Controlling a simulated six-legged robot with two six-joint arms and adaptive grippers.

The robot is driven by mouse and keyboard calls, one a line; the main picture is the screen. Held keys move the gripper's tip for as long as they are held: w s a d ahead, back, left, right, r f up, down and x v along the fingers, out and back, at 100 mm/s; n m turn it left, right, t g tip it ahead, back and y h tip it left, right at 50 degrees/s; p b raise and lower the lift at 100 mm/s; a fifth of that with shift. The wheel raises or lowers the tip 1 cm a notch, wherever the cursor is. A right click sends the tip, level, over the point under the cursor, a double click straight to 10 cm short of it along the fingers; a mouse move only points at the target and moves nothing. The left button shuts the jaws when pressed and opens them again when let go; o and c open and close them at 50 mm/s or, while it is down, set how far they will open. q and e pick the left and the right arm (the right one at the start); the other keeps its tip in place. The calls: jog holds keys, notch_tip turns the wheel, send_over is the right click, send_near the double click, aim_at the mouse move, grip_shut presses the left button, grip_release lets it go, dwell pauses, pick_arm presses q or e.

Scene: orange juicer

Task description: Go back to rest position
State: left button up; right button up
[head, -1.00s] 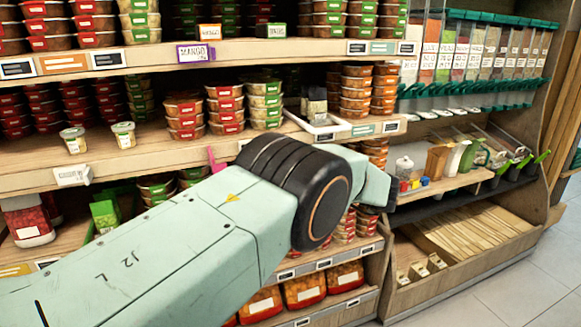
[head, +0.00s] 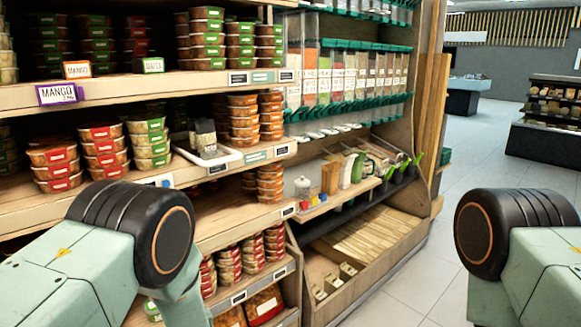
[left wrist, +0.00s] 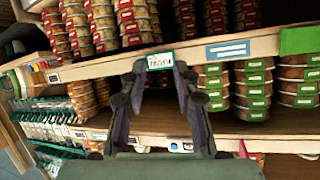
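My left gripper (left wrist: 160,76) shows in the left wrist view with its two fingers apart and nothing between them. It is in front of the shelf rack, and a small white price tag (left wrist: 160,61) on a shelf edge shows behind its fingertips. In the head view only links of my two arms show, one at lower left and one at lower right; neither gripper is in sight there. My right gripper is in no view.
Shelves with stacked tubs (head: 105,150) stand close at left, behind my left arm. A white tray (head: 208,156) holds small packets. Dispensers (head: 340,78) and a low wooden bin (head: 365,240) stand further right. Tiled floor (head: 440,262) is open at right.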

pick_arm(q)
jog(key=s+f+m+g+h, duration=0.2)
jog(key=s+f+g, duration=0.1)
jog(key=s+f, duration=0.6)
jog(key=s+d+f+m+g+h+b, duration=0.1)
jog(key=s+g, duration=0.8)
jog(key=s, duration=2.5)
notch_tip(320, 180, down, 2)
jog(key=d+h+b, duration=0.1)
jog(key=h, duration=0.2)
jog(key=shift+f+h, duration=0.2)
jog(key=shift+h, duration=0.1)
jog(key=shift+s, duration=0.15)
